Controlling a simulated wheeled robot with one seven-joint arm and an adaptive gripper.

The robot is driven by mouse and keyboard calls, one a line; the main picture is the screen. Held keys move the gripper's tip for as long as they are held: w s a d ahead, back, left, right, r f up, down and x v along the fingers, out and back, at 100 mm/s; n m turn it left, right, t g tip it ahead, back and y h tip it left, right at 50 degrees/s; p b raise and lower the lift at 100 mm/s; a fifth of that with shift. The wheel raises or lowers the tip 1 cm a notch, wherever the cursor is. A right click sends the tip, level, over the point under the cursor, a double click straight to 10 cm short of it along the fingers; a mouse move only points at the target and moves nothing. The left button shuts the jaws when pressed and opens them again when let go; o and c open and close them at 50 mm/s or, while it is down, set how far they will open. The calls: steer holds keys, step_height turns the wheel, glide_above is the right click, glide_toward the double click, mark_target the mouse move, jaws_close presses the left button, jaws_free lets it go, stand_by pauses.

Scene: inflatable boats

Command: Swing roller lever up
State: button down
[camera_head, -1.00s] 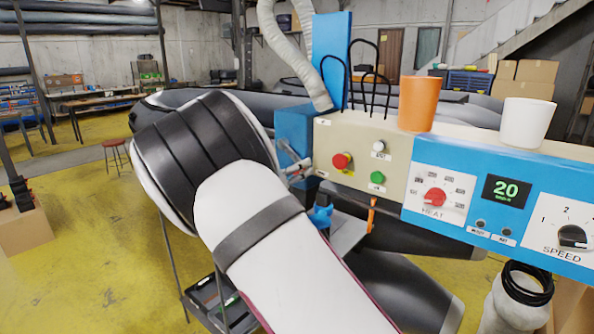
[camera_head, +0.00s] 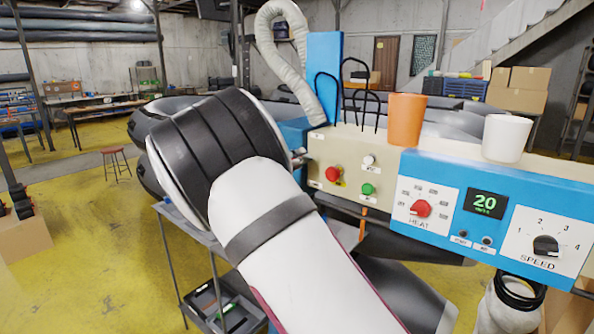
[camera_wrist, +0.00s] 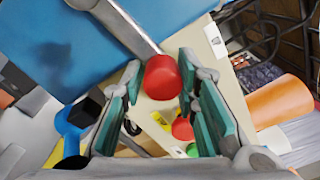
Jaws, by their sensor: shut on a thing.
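The roller lever (camera_wrist: 128,24) is a grey metal bar ending in a round red knob (camera_wrist: 161,78), seen in the wrist view. My gripper (camera_wrist: 160,86) has its teal-padded fingers on both sides of the red knob, shut on it. The bar runs from the knob to the upper left, across a blue panel. In the head view my white and black arm hides the gripper and the lever, at the left end of the blue and cream machine (camera_head: 398,215).
The machine's front has a red button (camera_head: 332,174), a green button (camera_head: 367,189), a heat dial (camera_head: 421,208) and a speed dial (camera_head: 545,245). An orange cup (camera_head: 406,120) and a white cup (camera_head: 506,138) stand on top. Yellow floor at left is open.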

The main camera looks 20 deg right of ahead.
steer(key=r+n, duration=0.3)
steer(key=shift+w+a+n, duration=0.25)
steer(key=shift+w+n, duration=0.05)
steer(key=shift+w, duration=0.05)
steer(key=shift+w+a+r+n, duration=0.2)
steer(key=shift+r+n, duration=0.2)
steer(key=shift+n, duration=0.25)
steer(key=shift+w+a+r+n, duration=0.2)
steer(key=shift+r+n, duration=0.2)
steer(key=shift+n, duration=0.25)
steer(key=shift+a, duration=0.1)
steer(key=c, duration=1.3)
jaws_free()
steer(key=shift+w, duration=0.15)
steer(key=shift+c, duration=0.2)
steer(key=shift+f, duration=0.1)
steer(key=shift+s+a, duration=0.15)
steer(key=shift+s, duration=0.05)
steer(key=v, duration=1.1)
steer(key=shift+s+a, duration=0.15)
steer(key=shift+a, duration=0.05)
